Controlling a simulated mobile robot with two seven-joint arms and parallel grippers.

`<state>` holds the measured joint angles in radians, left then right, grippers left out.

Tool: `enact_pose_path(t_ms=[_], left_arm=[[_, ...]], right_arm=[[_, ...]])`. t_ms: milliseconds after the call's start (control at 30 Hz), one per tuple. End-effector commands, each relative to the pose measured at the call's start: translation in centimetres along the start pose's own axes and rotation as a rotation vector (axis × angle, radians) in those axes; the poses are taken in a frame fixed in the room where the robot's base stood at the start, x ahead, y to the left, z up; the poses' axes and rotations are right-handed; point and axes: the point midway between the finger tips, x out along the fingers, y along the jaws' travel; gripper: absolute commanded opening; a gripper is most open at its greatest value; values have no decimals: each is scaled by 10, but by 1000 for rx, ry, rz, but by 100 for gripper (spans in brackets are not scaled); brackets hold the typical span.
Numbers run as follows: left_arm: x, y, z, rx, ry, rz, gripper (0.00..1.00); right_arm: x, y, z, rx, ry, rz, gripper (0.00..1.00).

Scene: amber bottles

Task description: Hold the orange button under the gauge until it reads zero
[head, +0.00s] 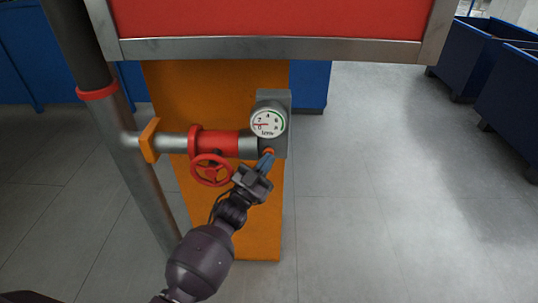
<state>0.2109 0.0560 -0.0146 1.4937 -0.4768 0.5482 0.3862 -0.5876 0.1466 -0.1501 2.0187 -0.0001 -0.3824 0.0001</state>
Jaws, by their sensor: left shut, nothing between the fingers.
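The round gauge (268,123) with a white face and a green arc is mounted on a grey bracket at the middle of the head view. Its red needle points left, close to the low figures; the exact reading is too small to tell. The orange button (269,152) shows as a small orange spot just under the gauge, mostly hidden by my fingertips. My left gripper (267,160) is shut and empty, with its tips at the button. They look to be touching it, but I cannot tell how far it is pressed. My right gripper is not in view.
A red-banded pipe (220,143) with a red handwheel (211,170) lies just left of my gripper, joined to a grey upright pipe (140,185). An orange column (262,215) stands behind. Blue bins (508,100) stand at the far right. The floor on the right is clear.

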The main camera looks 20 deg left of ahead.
Motion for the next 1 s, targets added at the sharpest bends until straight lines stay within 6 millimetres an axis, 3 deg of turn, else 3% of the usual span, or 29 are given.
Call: enact_pose_path(t_ms=[33, 1000], left_arm=[[3, -8, -2, 7, 3, -7, 0], [10, -13, 0, 6, 6, -7, 0]], right_arm=[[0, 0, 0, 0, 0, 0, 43], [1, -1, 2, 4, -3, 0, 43]])
